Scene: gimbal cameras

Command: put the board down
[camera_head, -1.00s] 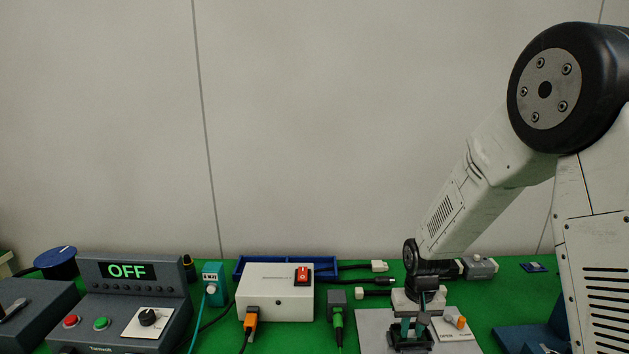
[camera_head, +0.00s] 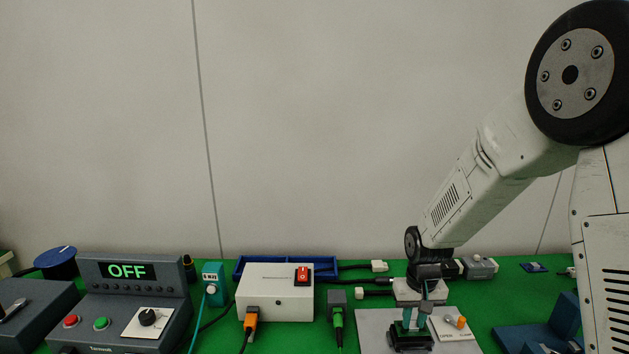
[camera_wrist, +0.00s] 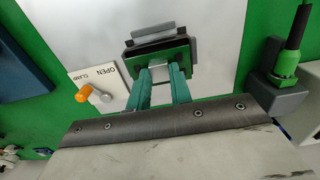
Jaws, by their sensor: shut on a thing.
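The green board (camera_wrist: 158,56) shows as a dark green strip beyond the fingertips in the wrist view, within or just above a black clamp-like holder (camera_wrist: 152,35). I cannot tell whether it is seated there. My gripper (camera_wrist: 160,74) has teal fingers pointing at the board and is shut on it. In the head view my gripper (camera_head: 414,318) reaches down over the same holder (camera_head: 411,343). The board is small there and mostly hidden.
The holder stands on a grey plate (camera_head: 372,328) with an orange-knobbed lever (camera_head: 458,322) beside it, labelled OPEN and CLAMP. A blue stand (camera_head: 530,335) is at right.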

